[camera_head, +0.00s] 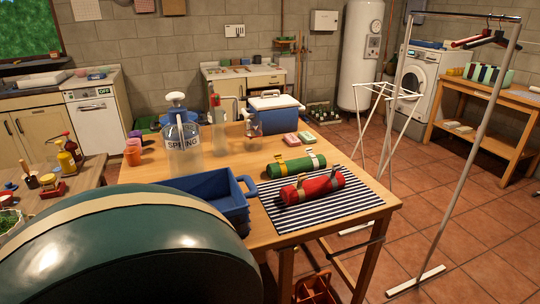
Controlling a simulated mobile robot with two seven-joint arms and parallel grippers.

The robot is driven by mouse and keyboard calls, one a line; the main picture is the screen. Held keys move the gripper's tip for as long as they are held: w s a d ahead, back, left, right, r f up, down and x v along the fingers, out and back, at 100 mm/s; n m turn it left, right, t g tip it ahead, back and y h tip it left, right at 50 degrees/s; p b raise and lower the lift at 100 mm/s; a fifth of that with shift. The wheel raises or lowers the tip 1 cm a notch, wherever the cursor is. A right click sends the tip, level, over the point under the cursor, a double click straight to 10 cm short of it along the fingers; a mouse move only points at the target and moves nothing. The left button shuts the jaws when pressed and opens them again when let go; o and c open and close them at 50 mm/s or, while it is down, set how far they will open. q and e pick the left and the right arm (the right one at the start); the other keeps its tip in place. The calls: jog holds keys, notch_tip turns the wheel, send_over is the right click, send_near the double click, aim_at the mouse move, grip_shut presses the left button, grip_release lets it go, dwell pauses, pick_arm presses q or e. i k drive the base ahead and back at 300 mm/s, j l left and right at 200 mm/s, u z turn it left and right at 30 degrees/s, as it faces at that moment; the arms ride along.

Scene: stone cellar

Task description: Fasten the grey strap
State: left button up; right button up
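A green roll (296,166) lies on a striped mat (343,207) on the wooden table. It has a yellow strap (281,166) toward its left end and a pale grey strap (313,160) toward its right end. I cannot tell whether the grey strap is closed. A red roll (316,187) lies in front of it on the mat, with two upright, pale strap or buckle pieces whose colour and state are too small to tell. Neither of my grippers shows in the head view.
A blue open bin (218,193) stands left of the mat. A blue cooler (275,116), pink and green blocks and a clear "SPRING" dispenser (182,143) stand behind. A large dark green rounded surface close to the camera blocks the lower left. A metal rack (476,134) stands right.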

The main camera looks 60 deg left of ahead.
aim_at(336, 166)
jog(key=u, duration=1.6)
jog(key=i+l+u, duration=0.15)
jog(key=l, duration=0.2)
jog(key=i+l+u, duration=0.1)
jog(key=l, duration=0.25)
jog(key=i+l+u, duration=0.15)
jog(key=l, duration=0.25)
jog(key=i+l+u, duration=0.1)
jog(key=i+l, duration=0.15)
jog(key=l, duration=0.15)
jog(key=i+l+u, duration=0.15)
jog(key=l, duration=0.25)
jog(key=l+u, duration=0.15)
jog(key=l, duration=0.25)
